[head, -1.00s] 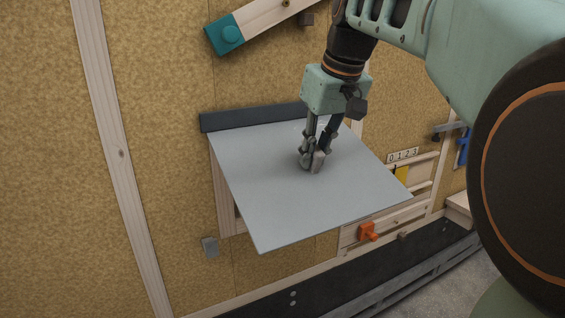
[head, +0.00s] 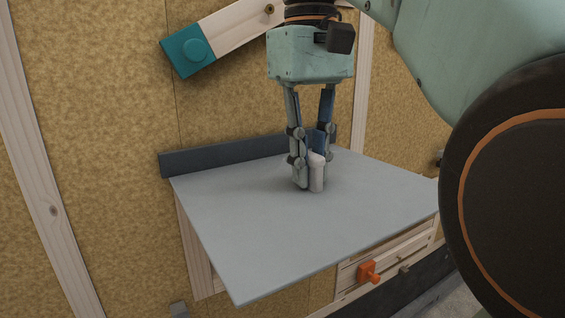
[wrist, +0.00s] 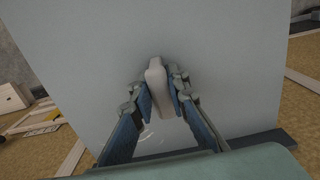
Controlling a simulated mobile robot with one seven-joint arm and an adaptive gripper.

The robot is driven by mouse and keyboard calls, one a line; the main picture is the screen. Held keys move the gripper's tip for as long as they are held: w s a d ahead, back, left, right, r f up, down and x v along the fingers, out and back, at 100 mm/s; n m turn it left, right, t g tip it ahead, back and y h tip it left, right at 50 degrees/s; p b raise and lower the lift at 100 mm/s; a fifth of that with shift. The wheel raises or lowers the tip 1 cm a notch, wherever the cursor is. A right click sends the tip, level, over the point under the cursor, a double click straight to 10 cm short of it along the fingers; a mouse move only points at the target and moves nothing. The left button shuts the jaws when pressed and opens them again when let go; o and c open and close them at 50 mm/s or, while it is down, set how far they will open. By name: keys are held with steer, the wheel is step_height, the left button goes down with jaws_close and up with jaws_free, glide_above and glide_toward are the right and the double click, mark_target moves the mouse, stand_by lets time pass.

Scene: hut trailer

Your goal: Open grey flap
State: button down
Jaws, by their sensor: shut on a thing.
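The grey flap (head: 250,230) is a flat panel along a dark hinge strip (head: 220,154) on the wall. It stands out from the wall, raised to near level, with a wooden frame showing under it. My gripper (head: 308,185) points down at the flap's upper face. Its fingers are closed on a pale upright handle (head: 317,174) on that face. In the wrist view the handle (wrist: 155,85) sits between the two blue finger pads, and the flap (wrist: 220,60) fills most of the picture.
A wooden bar with a teal end (head: 188,50) is on the wall above the flap. Below the flap are an orange knob (head: 369,271) on a wooden panel and a grey tab (head: 179,309). Wooden posts (head: 40,190) stand against the tan wall.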

stand_by(0.4)
steer(key=c, duration=1.8)
jaws_free()
steer(key=shift+c, duration=0.2)
steer(key=shift+w+f, duration=0.1)
